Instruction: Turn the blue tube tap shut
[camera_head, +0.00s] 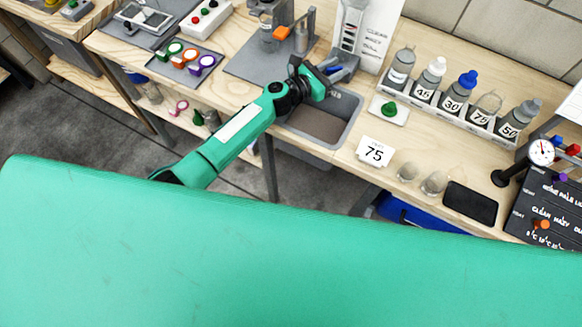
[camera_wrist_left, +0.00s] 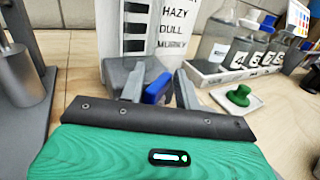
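The blue tap (camera_head: 333,70) sits on a grey block (camera_head: 346,62) at the back edge of the sink, in front of the clarity chart. The blue tap handle also shows in the left wrist view (camera_wrist_left: 157,88), tilted, between my two fingers. My left gripper (camera_head: 325,74) is at the tap; its fingers (camera_wrist_left: 160,90) stand apart, one on each side of the handle. The handle lies nearer the left finger in that view; I cannot tell whether it touches. The tap's lower part is hidden by the gripper. My right gripper is not in view.
The sink (camera_head: 322,118) lies below my left gripper. A stand with an orange tap (camera_head: 281,33) is to the left. The chart (camera_head: 368,30) rises behind. A green knob on a white dish (camera_head: 389,109) and a rack of bottles (camera_head: 440,104) stand to the right.

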